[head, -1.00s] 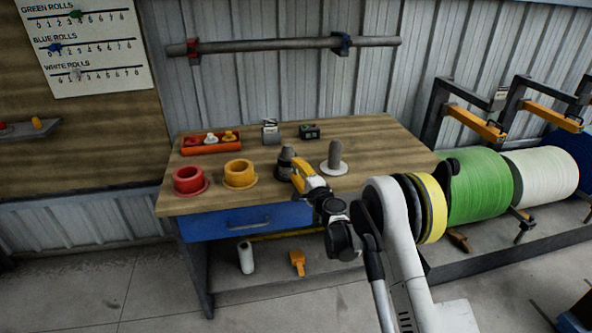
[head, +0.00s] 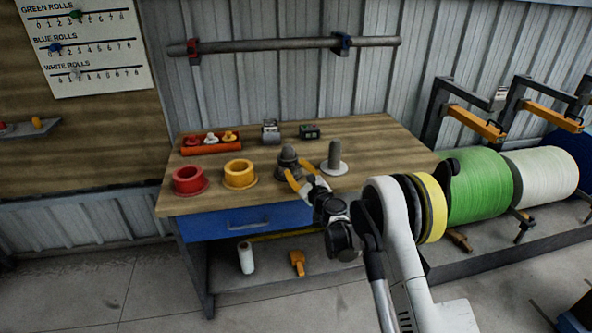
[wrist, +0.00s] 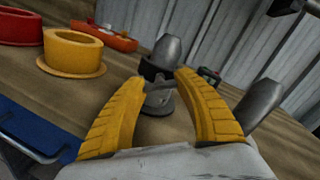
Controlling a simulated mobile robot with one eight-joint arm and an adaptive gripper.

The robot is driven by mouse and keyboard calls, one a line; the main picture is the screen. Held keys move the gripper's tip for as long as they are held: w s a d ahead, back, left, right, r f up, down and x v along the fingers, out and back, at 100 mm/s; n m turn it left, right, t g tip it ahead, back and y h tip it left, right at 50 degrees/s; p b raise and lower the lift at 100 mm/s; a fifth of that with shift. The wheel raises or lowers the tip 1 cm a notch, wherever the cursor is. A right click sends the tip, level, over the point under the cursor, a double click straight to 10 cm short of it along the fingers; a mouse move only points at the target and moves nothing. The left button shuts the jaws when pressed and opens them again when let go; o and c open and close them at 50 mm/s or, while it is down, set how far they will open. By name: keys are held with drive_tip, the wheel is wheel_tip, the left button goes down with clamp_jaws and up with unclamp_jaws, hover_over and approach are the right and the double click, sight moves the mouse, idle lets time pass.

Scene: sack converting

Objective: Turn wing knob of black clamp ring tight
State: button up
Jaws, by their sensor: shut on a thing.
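The black clamp ring (wrist: 150,70) sits around a grey round-topped post (wrist: 168,48) on the workbench; the post also shows in the head view (head: 288,155). A grey wing knob (wrist: 158,98) sticks out of the ring's near side, toward my gripper. My gripper (wrist: 160,84) has its two yellow fingers on either side of the knob and is shut on it. In the head view my gripper (head: 291,176) reaches the ring from the front right. The fingers partly hide the knob and ring. I cannot tell how tight the ring is.
A second grey post on a pale disc (head: 334,158) stands close to the right. A yellow collar (head: 240,173) and a red collar (head: 188,180) stand to the left. A red tray (head: 211,148) of small parts and two small devices lie behind. The bench front between collars and gripper is clear.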

drive_tip(key=m, duration=0.5)
drive_tip(key=shift+m, duration=0.3)
drive_tip(key=m, duration=1.1)
drive_tip(key=shift+m, duration=0.3)
drive_tip(key=m, duration=0.5)
drive_tip(key=shift+m, duration=0.3)
drive_tip(key=o, duration=1.2)
drive_tip(key=shift+o, duration=0.2)
